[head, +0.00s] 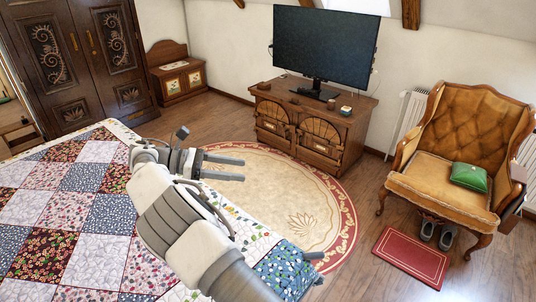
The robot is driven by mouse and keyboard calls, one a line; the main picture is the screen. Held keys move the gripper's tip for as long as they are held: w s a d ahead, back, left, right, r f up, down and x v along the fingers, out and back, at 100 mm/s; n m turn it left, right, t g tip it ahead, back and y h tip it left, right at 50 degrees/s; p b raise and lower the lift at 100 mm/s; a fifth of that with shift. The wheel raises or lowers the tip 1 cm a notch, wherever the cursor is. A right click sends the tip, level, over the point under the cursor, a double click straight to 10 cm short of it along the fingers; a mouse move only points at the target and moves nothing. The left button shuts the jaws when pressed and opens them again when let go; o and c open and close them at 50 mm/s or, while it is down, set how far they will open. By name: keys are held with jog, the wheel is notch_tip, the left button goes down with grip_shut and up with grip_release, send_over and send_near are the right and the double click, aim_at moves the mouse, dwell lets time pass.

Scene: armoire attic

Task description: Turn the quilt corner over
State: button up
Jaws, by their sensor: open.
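The patchwork quilt (63,209) lies at the lower left in the head view, with dark floral, blue and pale squares and a light border. A corner with a blue floral square (288,268) shows at the lower middle, right of my arm. My arm crosses over the quilt and hides part of its right side. My gripper (243,169) points right, with its two fingers apart and nothing between them. It is over the round rug, beyond the quilt's edge and apart from the blue corner.
A round cream rug (300,200) with a red border lies on the wood floor. A wooden cabinet (312,122) with a television (325,46) stands behind it. A tan armchair (455,165), a red mat (411,258) and shoes (447,236) are at right. A dark armoire (80,60) stands at left.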

jog(key=d+r, duration=0.5)
jog(key=d, duration=0.4)
jog(key=shift+s+r+b, duration=0.2)
jog(key=shift+b, duration=0.1)
